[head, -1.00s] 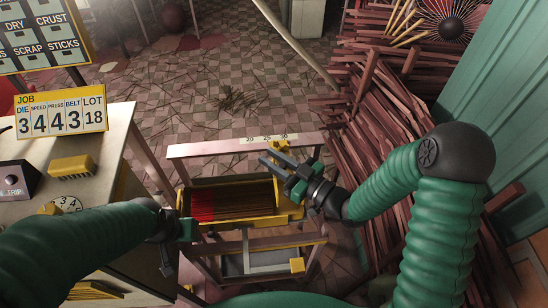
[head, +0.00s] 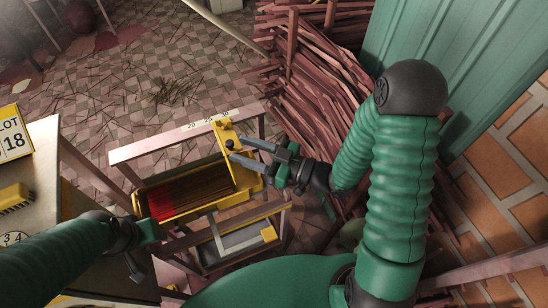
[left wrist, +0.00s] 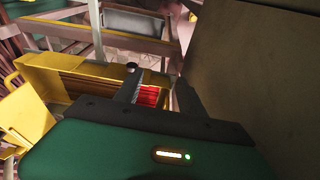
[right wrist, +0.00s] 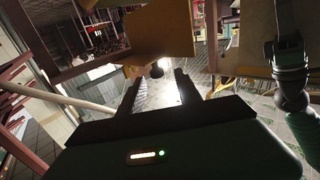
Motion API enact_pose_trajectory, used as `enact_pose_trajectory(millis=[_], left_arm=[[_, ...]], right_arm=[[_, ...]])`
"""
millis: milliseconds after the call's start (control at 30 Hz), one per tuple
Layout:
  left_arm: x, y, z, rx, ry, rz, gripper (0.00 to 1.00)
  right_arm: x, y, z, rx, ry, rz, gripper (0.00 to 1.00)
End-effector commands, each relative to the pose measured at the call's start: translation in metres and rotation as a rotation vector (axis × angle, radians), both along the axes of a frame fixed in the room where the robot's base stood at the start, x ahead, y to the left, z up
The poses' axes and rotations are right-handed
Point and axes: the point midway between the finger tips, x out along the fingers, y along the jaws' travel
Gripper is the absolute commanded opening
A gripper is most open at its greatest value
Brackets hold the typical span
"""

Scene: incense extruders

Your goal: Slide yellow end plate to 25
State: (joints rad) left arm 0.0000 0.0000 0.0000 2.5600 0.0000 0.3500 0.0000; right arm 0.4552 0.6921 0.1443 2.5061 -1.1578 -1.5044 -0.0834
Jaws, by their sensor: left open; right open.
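The yellow end plate (head: 240,174) stands at the right end of the yellow tray, near the 30 mark of the scale (head: 207,120). My left gripper (head: 132,262) is open at the tray's left end. In the left wrist view the plate (left wrist: 22,118) shows at the left.
The yellow tray (head: 190,212) holds red and brown sticks. A pale rail (head: 150,147) bearing the scale runs behind it. A bench (head: 40,180) stands at the left, close to my left arm. Piled reddish sticks (head: 310,70) lie behind the right arm.

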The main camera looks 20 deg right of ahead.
Motion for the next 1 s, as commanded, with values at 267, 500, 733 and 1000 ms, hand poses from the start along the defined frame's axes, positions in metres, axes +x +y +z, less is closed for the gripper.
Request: enact_pose_trajectory(millis=[267, 500, 733, 1000], left_arm=[[0.000, 0.000, 0.016, 0.000, 0.000, 0.000, 0.47], [0.000, 0.000, 0.018, 0.000, 0.000, 0.000, 0.47], [0.000, 0.000, 0.018, 0.000, 0.000, 0.000, 0.47], [0.000, 0.000, 0.027, 0.000, 0.000, 0.000, 0.47]], right_arm=[[-0.047, -0.051, 0.003, 0.000, 0.004, -0.004, 0.41], [-0.059, -0.061, 0.000, -0.001, 0.001, 0.002, 0.41], [-0.058, -0.061, -0.001, -0.001, 0.001, 0.002, 0.41], [-0.039, -0.072, 0.004, 0.013, -0.027, 0.104, 0.41]])
